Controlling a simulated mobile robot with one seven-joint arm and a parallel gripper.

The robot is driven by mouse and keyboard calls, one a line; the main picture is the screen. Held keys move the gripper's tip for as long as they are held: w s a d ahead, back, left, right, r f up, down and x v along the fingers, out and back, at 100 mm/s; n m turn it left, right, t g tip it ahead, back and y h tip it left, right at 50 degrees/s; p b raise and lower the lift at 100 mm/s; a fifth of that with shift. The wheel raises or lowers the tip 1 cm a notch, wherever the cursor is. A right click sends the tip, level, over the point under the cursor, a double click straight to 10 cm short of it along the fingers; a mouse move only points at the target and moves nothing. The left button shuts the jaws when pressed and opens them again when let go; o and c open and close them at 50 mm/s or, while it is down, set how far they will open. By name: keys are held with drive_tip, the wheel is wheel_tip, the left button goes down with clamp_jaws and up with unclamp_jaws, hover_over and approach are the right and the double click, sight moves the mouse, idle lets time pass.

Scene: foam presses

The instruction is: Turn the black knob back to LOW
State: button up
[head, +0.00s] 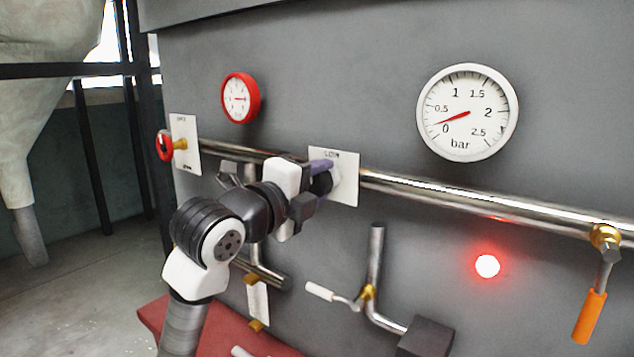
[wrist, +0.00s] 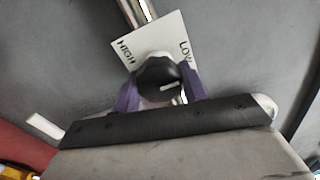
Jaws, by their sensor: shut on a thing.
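The black knob (wrist: 155,76) sits in front of a white plate (wrist: 172,36) marked HIGH on the left and LOW on the right in the wrist view. A white pointer line on the knob's face points right, toward the LOW side; whether it lines up with LOW I cannot tell. My gripper (wrist: 160,90) is shut on the knob, one purple finger on each side. In the head view the plate (head: 348,192) shows LOW at its top, and my gripper (head: 316,176) partly hides the dark knob (head: 323,185).
A shiny pipe (head: 450,195) runs behind the plate. A large gauge (head: 467,112) reads near 0 bar. A red-rimmed gauge (head: 240,98), a red valve wheel (head: 165,145), an orange-handled lever (head: 590,317), a white-handled lever (head: 320,291) and a lit red lamp (head: 487,266) are around.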

idle(0.3)
drive_tip(key=o, duration=1)
drive_tip(key=shift+s+a, duration=0.1)
drive_tip(key=b+v, duration=0.4)
drive_tip(key=v, duration=0.9)
drive_tip(key=shift+s+a, duration=0.2)
drive_tip(key=shift+s, duration=0.05)
